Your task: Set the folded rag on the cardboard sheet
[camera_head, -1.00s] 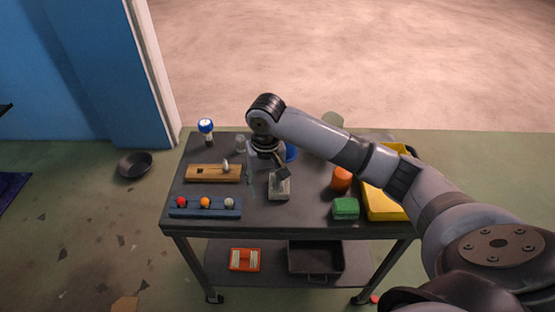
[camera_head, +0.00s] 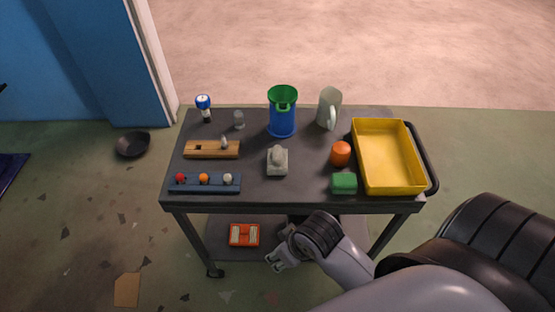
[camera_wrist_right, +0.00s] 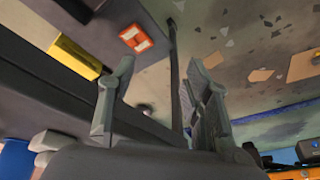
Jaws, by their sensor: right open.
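An orange-red flat item with pale stripes (camera_head: 244,235), which looks like the folded rag, lies on the cart's lower shelf. It also shows in the right wrist view (camera_wrist_right: 135,38). A flat brown piece (camera_head: 127,289), which looks like the cardboard sheet, lies on the floor left of the cart. Brown pieces on the floor also show in the wrist view (camera_wrist_right: 301,66). My right gripper (camera_head: 275,263) is low at the cart's front, right of the rag and apart from it. Its fingers (camera_wrist_right: 160,75) are spread with nothing between them. My left gripper is not in view.
The cart top (camera_head: 310,185) holds a yellow tray (camera_head: 421,178), a blue container with a green funnel (camera_head: 282,118), a jug (camera_head: 327,108) and small items. A cart leg (camera_head: 195,245) stands left of the rag. A dark bowl (camera_head: 132,144) sits on the floor. Floor to the left is mostly clear.

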